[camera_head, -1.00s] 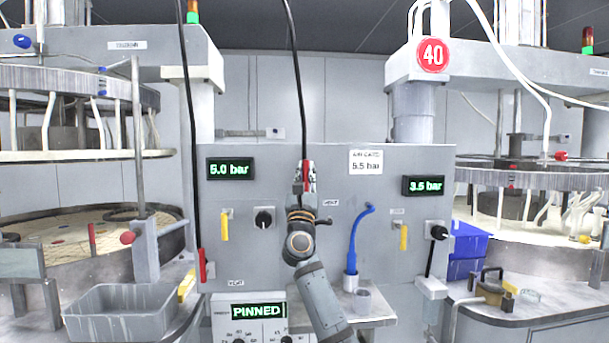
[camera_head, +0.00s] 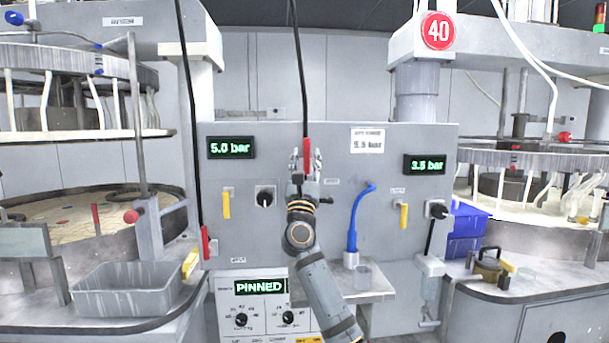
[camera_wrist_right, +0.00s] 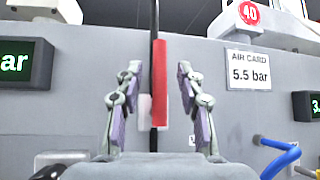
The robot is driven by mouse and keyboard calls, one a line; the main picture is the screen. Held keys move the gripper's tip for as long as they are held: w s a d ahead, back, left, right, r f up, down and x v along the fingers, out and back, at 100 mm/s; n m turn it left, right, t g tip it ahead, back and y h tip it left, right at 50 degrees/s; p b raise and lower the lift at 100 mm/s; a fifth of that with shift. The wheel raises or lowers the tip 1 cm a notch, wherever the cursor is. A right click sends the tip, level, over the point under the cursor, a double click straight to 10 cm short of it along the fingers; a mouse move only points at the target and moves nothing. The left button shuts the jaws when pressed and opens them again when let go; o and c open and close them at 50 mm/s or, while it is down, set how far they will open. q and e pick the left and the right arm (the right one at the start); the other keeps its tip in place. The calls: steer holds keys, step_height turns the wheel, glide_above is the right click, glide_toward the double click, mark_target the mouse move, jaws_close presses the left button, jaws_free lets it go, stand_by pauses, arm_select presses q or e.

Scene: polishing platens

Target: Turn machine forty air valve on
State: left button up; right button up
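Machine forty is marked by a round red "40" sign (camera_head: 437,30) on the right unit. A yellow valve handle (camera_head: 403,215) hangs downward on the grey panel below the green "3.5 bar" display (camera_head: 424,164). My right gripper (camera_head: 305,160) is in front of the panel, pointing up, left of that handle and apart from it. Its fingers are spread on both sides of a red sleeve (camera_wrist_right: 160,85) on a hanging black hose, with gaps visible in the wrist view. My left gripper is out of view.
Another yellow handle (camera_head: 226,204) sits below the "5.0 bar" display (camera_head: 231,148). An air card (camera_head: 367,140) reads 5.5 bar. A blue hose (camera_head: 354,225) rises before the panel, beside a small shelf (camera_head: 378,287). A grey bin (camera_head: 128,290) stands at left.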

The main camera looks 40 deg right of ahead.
steer(key=v, duration=0.9)
steer(key=shift+s, duration=0.1)
